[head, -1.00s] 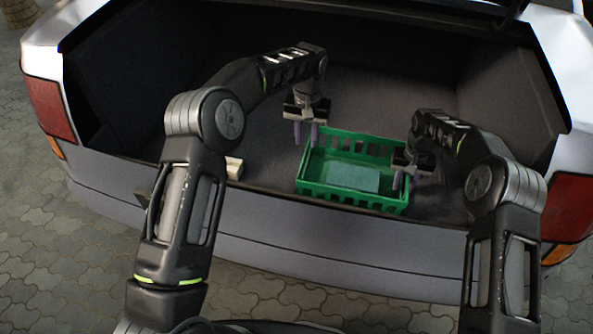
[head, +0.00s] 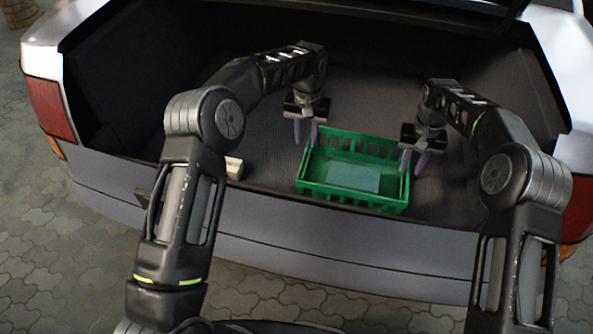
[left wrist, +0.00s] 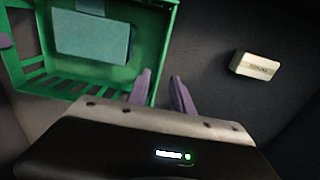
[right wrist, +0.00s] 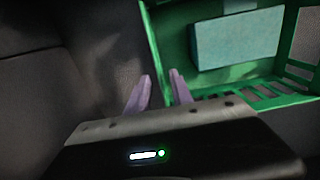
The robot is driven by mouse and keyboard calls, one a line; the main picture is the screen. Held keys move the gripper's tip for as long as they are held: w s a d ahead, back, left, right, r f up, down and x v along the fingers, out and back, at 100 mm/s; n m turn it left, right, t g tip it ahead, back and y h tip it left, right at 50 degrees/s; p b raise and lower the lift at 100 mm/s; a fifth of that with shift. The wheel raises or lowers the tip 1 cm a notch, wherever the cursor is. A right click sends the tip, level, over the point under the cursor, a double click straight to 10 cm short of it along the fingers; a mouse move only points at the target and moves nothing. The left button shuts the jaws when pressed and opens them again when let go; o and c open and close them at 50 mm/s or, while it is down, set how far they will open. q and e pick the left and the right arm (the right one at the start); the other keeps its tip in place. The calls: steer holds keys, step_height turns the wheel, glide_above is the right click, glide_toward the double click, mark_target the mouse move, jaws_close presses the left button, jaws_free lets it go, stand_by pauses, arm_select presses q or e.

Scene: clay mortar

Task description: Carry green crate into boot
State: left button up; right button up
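The green crate (head: 350,197) stands upright inside the car boot, near its front sill. A flat blue-grey block (head: 353,178) lies in it. My left gripper (head: 305,140) is open at the crate's far left corner, and in the left wrist view its fingers (left wrist: 160,75) sit on either side of the left rim line. My right gripper (head: 412,170) is open at the right side, and in the right wrist view its fingers (right wrist: 160,73) sit on either side of the right rim line. I cannot tell whether the fingers touch the crate.
A small cream block (head: 234,168) lies on the boot floor left of the crate, partly hidden by my left arm. The boot's dark floor (head: 450,190) is clear right of the crate. The bumper edge (head: 300,232) runs across the front.

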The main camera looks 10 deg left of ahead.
steer(key=shift+r, duration=1.7)
